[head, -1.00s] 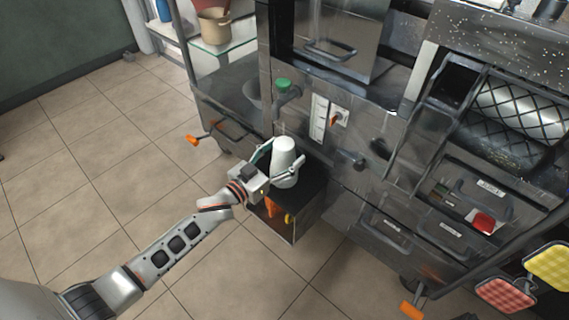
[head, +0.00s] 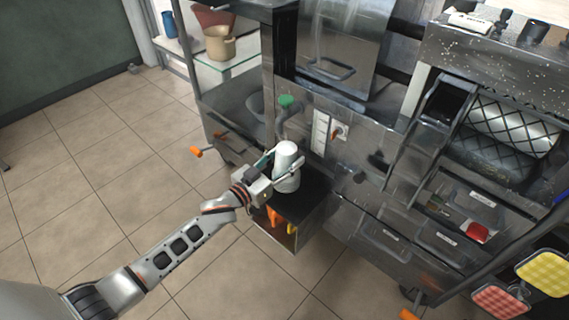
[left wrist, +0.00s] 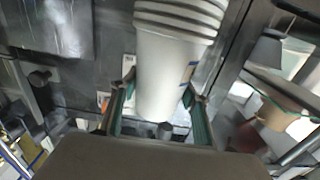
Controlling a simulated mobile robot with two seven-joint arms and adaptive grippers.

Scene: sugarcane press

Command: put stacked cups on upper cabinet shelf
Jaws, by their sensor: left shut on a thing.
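The stacked cups (head: 286,166) are white and upright, just over the black-topped box on the front of the steel press. In the left wrist view the stack (left wrist: 168,75) stands between the two fingers, with several rims showing at its top. My left gripper (head: 277,173) is shut on the stack from the left side. In the left wrist view the fingers of my left gripper (left wrist: 157,108) press on both sides of the cups. I cannot tell whether the stack's bottom touches the box top. A glass cabinet shelf (head: 228,62) is at the upper left. My right gripper is not in view.
A tan pot (head: 220,43) and a blue vase (head: 169,24) stand on shelves at the upper left. The black box top (head: 305,203) juts out from the press. A green-topped tap (head: 286,102) is just behind the cups. Tiled floor (head: 90,190) at left is clear.

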